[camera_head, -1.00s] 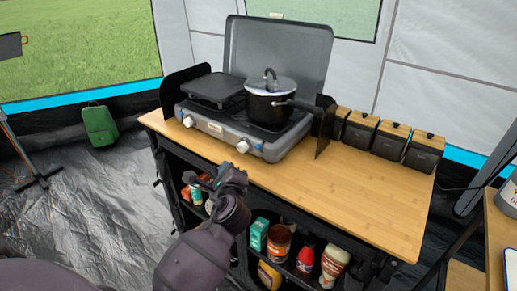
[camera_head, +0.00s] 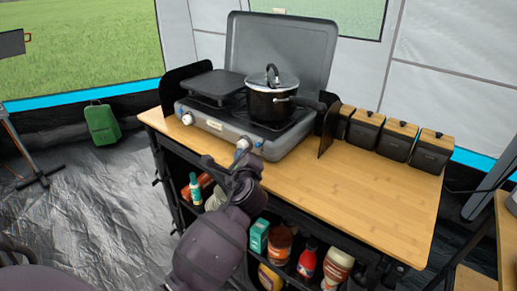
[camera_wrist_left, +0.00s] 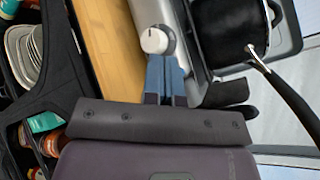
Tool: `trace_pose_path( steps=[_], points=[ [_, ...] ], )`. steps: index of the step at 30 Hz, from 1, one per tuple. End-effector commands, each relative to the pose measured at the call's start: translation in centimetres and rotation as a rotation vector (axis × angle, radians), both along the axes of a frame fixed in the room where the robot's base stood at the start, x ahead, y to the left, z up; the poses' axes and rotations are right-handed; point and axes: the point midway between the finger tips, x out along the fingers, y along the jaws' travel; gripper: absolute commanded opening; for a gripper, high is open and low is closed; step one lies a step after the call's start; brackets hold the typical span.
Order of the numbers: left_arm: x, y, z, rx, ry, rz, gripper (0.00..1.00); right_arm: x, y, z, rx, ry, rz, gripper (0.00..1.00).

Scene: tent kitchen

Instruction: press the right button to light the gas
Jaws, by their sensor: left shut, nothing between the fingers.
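A grey gas stove (camera_head: 218,127) stands on the wooden counter with its lid raised. Its front has a left knob (camera_head: 187,118) and a right knob (camera_head: 243,143). A small bluish spot (camera_head: 258,145), possibly the right button, shows just right of the right knob. My left gripper (camera_head: 239,155) is shut and empty, its tips at the right knob. In the left wrist view the blue fingers (camera_wrist_left: 163,60) are together, close below the white knob (camera_wrist_left: 154,40); I cannot tell whether they touch it. The button is not distinguishable there. My right gripper is out of view.
A lidded black pot (camera_head: 271,98) sits on the right burner, its handle reaching right. Black wind guards flank the stove. Dark canisters (camera_head: 397,142) with wooden lids line the counter's back right. Bottles and jars (camera_head: 306,260) fill the shelves below. The counter's front right is clear.

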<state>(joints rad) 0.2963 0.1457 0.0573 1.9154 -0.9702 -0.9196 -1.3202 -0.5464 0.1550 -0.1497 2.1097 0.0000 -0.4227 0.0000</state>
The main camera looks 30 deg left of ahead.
Motion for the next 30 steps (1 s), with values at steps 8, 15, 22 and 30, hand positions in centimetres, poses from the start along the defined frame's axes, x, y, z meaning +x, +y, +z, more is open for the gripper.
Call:
trace_pose_path(
  steps=[8,15,22,30],
  points=[
    [2.2,-0.2,0.1,0.0,-0.001,-0.001,0.0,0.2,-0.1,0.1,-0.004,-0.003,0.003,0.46],
    [2.6,-0.2,0.1,0.0,-0.001,-0.001,0.0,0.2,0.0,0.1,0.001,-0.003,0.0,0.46],
    [2.6,-0.2,0.1,0.0,-0.001,-0.001,0.0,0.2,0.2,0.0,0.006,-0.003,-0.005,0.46],
    [2.6,-0.2,0.1,0.0,-0.001,-0.001,0.0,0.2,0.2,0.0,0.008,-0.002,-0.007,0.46]
  ],
)
